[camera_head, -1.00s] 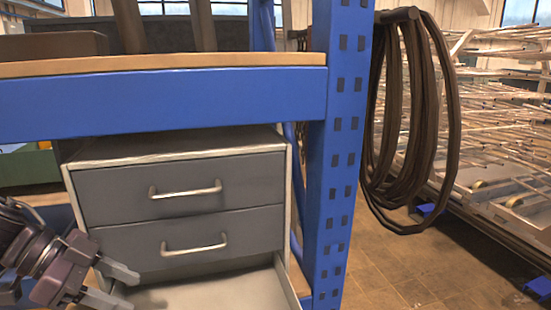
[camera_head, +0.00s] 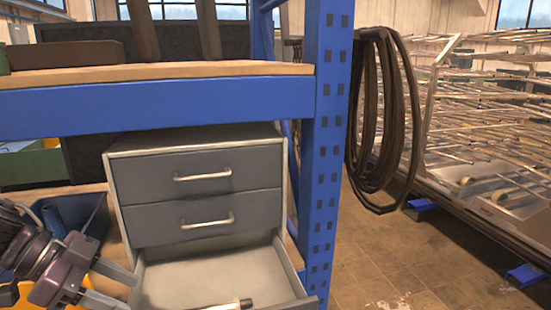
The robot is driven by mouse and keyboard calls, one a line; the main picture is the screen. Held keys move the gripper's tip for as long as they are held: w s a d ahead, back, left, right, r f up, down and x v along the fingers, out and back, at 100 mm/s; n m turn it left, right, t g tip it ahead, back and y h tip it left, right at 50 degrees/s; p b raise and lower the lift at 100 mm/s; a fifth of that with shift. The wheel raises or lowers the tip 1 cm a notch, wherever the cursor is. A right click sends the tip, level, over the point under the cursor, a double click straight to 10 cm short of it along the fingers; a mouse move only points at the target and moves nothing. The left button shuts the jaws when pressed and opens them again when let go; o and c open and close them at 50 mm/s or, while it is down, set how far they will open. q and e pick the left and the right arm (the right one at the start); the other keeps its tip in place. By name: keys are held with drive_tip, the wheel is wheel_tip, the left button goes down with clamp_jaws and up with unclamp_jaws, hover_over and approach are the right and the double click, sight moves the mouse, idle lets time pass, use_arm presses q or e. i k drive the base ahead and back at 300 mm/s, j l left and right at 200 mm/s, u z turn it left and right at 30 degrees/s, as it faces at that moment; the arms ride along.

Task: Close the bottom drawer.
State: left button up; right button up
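The grey cabinet (camera_head: 200,142) stands on the lower shelf, with its top and middle drawers shut. The bottom drawer (camera_head: 200,275) is pulled out, and its light inside floor shows. A small pale and dark object (camera_head: 240,304) is in it, cut by the lower frame edge. My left gripper (camera_head: 130,290) is at the lower left, beside the left side of the open drawer. Its two fingers are apart with nothing seen between them. I cannot tell whether a finger touches the drawer. My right gripper is not in view.
A blue rack upright (camera_head: 326,150) stands right of the cabinet, and a blue beam (camera_head: 160,100) crosses above it. Coiled dark hoses (camera_head: 380,130) hang beyond the upright. A blue bin (camera_head: 70,215) is behind my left arm.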

sight(256, 265)
drive_tip(key=k, duration=1.05)
